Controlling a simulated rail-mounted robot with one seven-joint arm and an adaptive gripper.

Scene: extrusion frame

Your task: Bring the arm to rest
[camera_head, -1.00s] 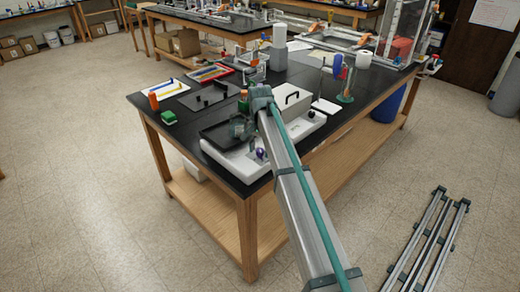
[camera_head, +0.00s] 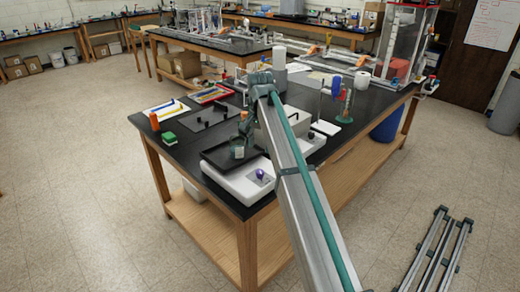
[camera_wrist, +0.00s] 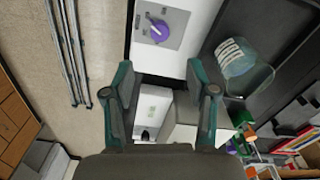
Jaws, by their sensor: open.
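My gripper (camera_wrist: 160,92) is open in the wrist view, with its two fingers wide apart and nothing held between them. It looks down over the bench edge and a white device with a purple knob (camera_wrist: 160,30). In the head view my arm reaches up from the bottom right across the bench (camera_head: 160,180), its joint over the middle of the bench top.
A clear labelled jar (camera_wrist: 238,58) stands beside the white device on a black tray (camera_head: 218,158). A grey-white box (camera_head: 293,126) stands close by my arm. Several small items crowd the bench top. Metal rails (camera_head: 440,255) lie on the open floor at right.

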